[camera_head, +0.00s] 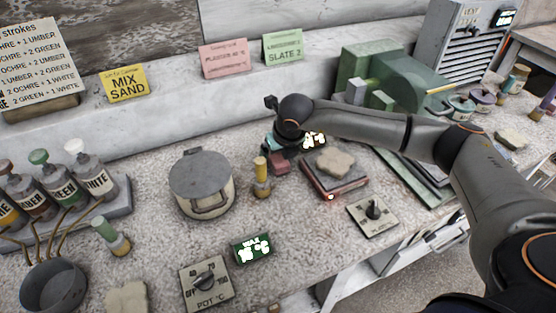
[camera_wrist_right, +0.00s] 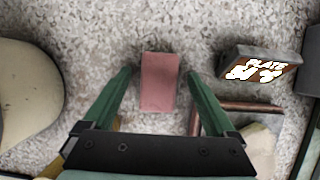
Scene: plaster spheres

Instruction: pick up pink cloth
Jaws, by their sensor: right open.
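The pink cloth (camera_wrist_right: 159,83) looks like a small, flat pink rectangle on the speckled worktop. In the head view the pink cloth (camera_head: 279,165) lies between the lidded pot and the hot plate, partly covered by my right gripper. My right gripper (camera_wrist_right: 158,76) is open, with one green finger on each side of the cloth and a gap to both. In the head view my right gripper (camera_head: 277,146) is above the cloth, its fingers mostly hidden by the wrist. I cannot tell the exact height of the fingertips over the worktop. My left gripper is not in view.
A lidded pot (camera_head: 203,183) stands to the left, with a small yellow-topped bottle (camera_head: 262,178) close beside the cloth. A hot plate (camera_head: 347,187) with a beige piece on it is to the right. The plate display (camera_wrist_right: 258,70) is near the right finger.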

